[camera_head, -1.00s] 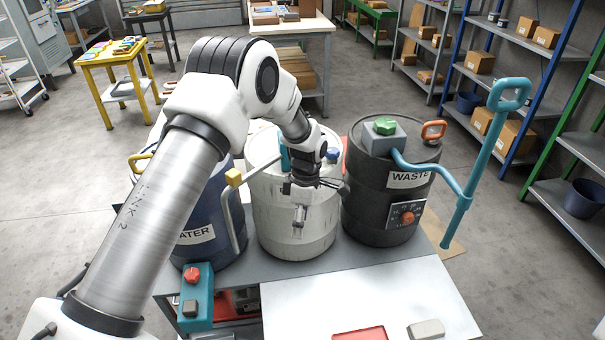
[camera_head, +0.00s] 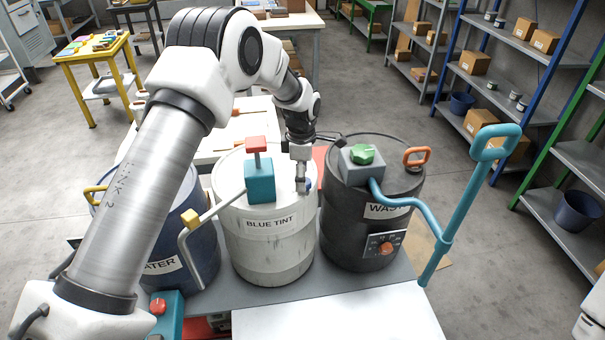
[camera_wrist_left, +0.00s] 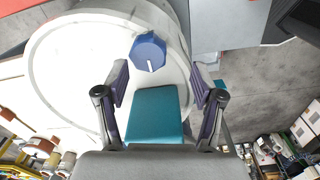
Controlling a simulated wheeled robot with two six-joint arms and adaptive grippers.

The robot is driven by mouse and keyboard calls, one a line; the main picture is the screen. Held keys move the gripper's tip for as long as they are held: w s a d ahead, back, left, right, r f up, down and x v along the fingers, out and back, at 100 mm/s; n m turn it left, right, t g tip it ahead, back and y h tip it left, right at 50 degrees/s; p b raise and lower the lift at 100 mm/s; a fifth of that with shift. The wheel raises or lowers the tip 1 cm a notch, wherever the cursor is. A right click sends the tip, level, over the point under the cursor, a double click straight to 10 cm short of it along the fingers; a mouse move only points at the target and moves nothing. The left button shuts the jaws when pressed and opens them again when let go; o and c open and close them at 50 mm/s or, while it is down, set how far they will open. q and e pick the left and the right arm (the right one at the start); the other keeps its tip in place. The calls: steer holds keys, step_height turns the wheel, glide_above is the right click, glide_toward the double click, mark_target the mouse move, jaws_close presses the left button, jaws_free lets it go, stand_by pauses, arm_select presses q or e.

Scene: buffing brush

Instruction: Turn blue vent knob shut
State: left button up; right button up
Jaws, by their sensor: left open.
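The blue vent knob (camera_wrist_left: 149,52) is a faceted cap with a pale line, near the rim of the white lid in the left wrist view. In the head view it is a small blue patch (camera_head: 308,184), partly hidden by my left gripper (camera_head: 302,178), at the right of the BLUE TINT drum (camera_head: 268,250). In the left wrist view my left gripper (camera_wrist_left: 160,88) is open, its dark pads apart. The knob is beyond the fingertips, not between the pads. A teal block (camera_wrist_left: 155,115) shows between the fingers, lower in that view. My right gripper is out of view.
A teal block with a red top (camera_head: 260,180) stands on the drum lid, left of my gripper. The dark WASTE drum (camera_head: 362,225) with a green knob (camera_head: 362,154) and teal handle (camera_head: 465,200) is close on the right. A blue WATER drum (camera_head: 185,235) is left.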

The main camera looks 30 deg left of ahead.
arm_select(q)
steer(key=w+f, duration=0.2)
steer(key=f, duration=0.1)
steer(key=shift+w, duration=0.15)
steer(key=shift+r, duration=0.1)
steer(key=shift+s+r, duration=0.2)
steer(key=shift+s, duration=0.25)
steer(key=c, duration=0.4)
steer(key=shift+s+r, duration=0.1)
steer(key=shift+s, duration=0.05)
steer(key=c, duration=0.6)
steer(key=shift+c, duration=0.7)
steer(key=shift+f, duration=0.2)
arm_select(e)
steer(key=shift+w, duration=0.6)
